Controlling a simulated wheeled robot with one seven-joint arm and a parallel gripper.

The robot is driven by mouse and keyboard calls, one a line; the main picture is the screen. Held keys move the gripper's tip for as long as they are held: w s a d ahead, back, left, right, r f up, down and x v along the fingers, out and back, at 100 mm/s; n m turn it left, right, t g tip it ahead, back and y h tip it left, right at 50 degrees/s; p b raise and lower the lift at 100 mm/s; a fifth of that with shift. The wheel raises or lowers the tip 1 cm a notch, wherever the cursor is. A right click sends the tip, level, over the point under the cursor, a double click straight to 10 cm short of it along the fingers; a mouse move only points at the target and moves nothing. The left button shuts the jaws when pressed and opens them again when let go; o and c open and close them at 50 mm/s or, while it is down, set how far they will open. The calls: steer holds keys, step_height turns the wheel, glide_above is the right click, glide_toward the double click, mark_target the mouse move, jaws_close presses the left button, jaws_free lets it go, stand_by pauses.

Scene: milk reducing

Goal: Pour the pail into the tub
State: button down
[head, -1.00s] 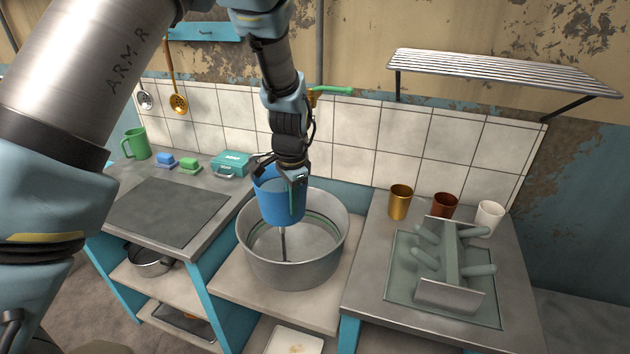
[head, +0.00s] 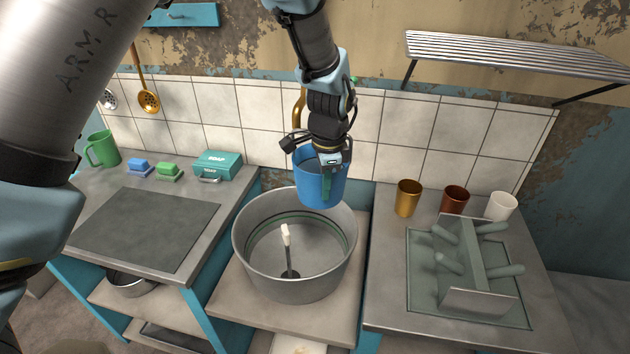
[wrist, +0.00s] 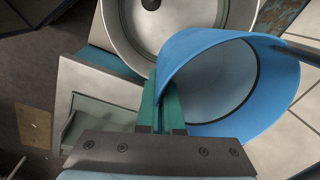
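The blue pail (head: 319,184) hangs from my gripper (head: 328,176), above the back right rim of the tub. In the wrist view the teal fingers (wrist: 168,112) are shut on the wall of the pail (wrist: 270,110), which is seen from its open side. Its inside looks grey; I cannot tell if it holds any liquid. The tub (head: 250,262) is a wide grey metal basin with a dark green line inside, and it also shows in the wrist view (wrist: 118,42). A thin upright rod (head: 287,250) with a white tip stands in it. I see no milk in the tub.
The tub sits on a low shelf between two counters. A drying rack (head: 468,265) and gold (head: 408,198), brown (head: 454,200) and white (head: 501,207) cups are on the right. A green mug (head: 103,149) and teal box (head: 218,166) are on the left. A wall shelf (head: 510,52) overhangs the right.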

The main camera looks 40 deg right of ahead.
mark_target(325, 208)
steer(key=shift+f, duration=1.85)
steer(key=shift+d+r+g+h, duration=0.1)
steer(key=shift+r+g+h, duration=0.2)
steer(key=shift+r+g, duration=0.1)
steer(key=shift+s+d+r+g+h, duration=0.2)
steer(key=shift+r+g+h, duration=0.15)
steer(key=shift+g, duration=0.15)
steer(key=shift+s+r+g+h+b, duration=0.1)
steer(key=shift+r+g+h+b, duration=0.15)
steer(key=shift+r+g+h, duration=0.55)
steer(key=shift+s+r+g+h+b, duration=0.1)
steer(key=shift+r+g+h+b, duration=0.2)
steer(key=shift+g, duration=0.8)
steer(key=shift+w+a+r+n+g+h+b, duration=0.1)
steer(key=shift+n+g+h+b, duration=0.05)
steer(key=shift+g+h+b, duration=0.2)
steer(key=shift+w+r+n+g+h+b, duration=0.1)
steer(key=shift+n+g+h+b, duration=0.1)
steer(key=shift+g+b, duration=0.2)
steer(key=shift+w+a+r+g+h+b, duration=0.15)
steer(key=shift+w+g+h+b, duration=0.1)
steer(key=shift+g+h, duration=0.35)
steer(key=shift+w+a+r+g+h+b, duration=0.15)
steer(key=shift+g+h+b, duration=0.2)
steer(key=shift+g, duration=0.3)
steer(key=shift+b, duration=0.55)
steer(key=shift+w+a+f+g+h+b, duration=0.2)
steer(key=shift+g+b, duration=0.3)
steer(key=shift+b, duration=0.35)
